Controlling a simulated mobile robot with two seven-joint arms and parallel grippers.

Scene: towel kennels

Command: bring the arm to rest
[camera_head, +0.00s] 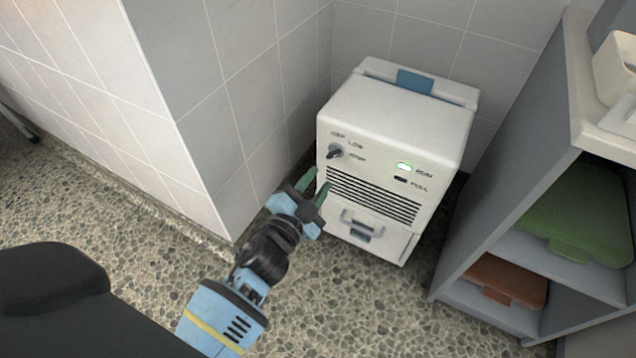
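My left gripper (319,177) reaches in from the bottom of the view and points up toward a white machine (400,125). Its two green fingers are apart, with nothing seen between them. The fingertips show just below and left of the machine's dark knob (335,151), and a gap shows between them and the knob. I cannot tell whether a finger touches the machine's front edge. My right gripper is not in view.
The machine stands on a pebbled floor (150,250) in a tiled corner (250,90). It has a vent grille, and a drawer (362,226) with a handle below. A grey shelf unit (520,150) at right holds a green box (580,225) and an orange-brown box (505,280).

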